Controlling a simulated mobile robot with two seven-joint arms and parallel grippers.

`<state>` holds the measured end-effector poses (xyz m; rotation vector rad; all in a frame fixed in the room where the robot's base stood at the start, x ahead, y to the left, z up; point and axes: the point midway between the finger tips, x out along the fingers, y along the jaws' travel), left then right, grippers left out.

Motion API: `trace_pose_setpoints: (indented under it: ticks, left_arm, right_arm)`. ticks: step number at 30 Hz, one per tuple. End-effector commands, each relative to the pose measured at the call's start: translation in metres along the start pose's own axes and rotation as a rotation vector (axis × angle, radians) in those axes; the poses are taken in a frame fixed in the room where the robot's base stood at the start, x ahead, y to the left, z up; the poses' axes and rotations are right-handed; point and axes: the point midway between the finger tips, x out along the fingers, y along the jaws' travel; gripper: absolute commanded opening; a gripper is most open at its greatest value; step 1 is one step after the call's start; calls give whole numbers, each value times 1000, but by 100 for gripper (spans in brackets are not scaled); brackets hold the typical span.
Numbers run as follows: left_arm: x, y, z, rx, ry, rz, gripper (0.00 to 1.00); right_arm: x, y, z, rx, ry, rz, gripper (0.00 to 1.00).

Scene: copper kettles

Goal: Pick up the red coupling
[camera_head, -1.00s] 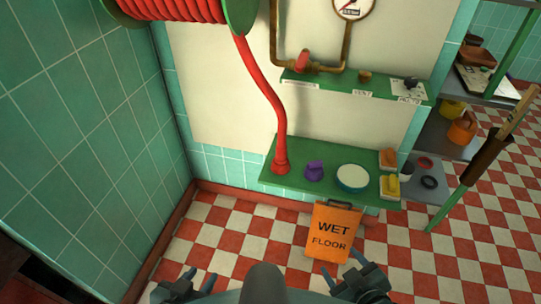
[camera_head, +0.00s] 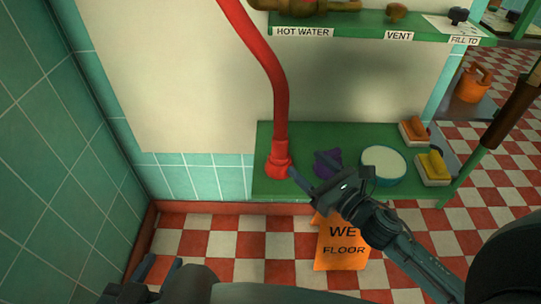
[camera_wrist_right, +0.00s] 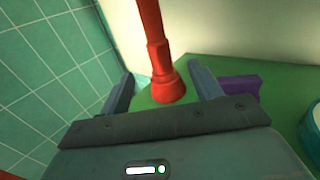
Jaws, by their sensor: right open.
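The red coupling (camera_head: 279,160) is the flared end of a red hose (camera_head: 266,70), standing upright on the left part of a green shelf (camera_head: 262,186). My right gripper (camera_head: 328,173) is open, just right of and in front of the coupling in the head view. In the right wrist view, the coupling (camera_wrist_right: 166,82) shows between the two spread fingers (camera_wrist_right: 162,80), beyond the palm, with gaps on both sides; I see no contact. My left gripper (camera_head: 135,285) is low at the bottom left, partly cut off, far from the coupling.
Right of the coupling on the shelf are a purple piece (camera_head: 327,162), a round pale-topped tin (camera_head: 384,166) and two sponges (camera_head: 435,168). An orange wet-floor sign (camera_head: 341,245) stands below. A tiled wall (camera_head: 40,130) is at left. A labelled shelf (camera_head: 365,28) is above.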

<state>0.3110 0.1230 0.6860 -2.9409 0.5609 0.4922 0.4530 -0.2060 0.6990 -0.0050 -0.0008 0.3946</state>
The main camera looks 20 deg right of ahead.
Motion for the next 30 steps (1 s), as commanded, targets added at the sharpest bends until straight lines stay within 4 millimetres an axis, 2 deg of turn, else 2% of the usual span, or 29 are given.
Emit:
trace_pose_setpoints:
  ticks: [9, 12, 19, 25, 30]
  left_arm:
    - [-1, 0, -1, -1, 0, -1, 36]
    - [0, 0, -1, 0, 0, 0, 36]
    - [0, 0, 0, 1, -1, 0, 36]
    - [1, 1, 4, 6, -7, 2, 36]
    - [2, 2, 6, 11, -11, 5, 36]
  right_arm:
    - [54, 0, 3, 0, -3, -1, 64]
    - [67, 0, 2, 4, -2, -2, 64]
    - [83, 0, 2, 4, -1, -2, 64]
    - [113, 2, 4, 4, -1, -2, 64]
    - [126, 2, 3, 5, 1, -2, 64]
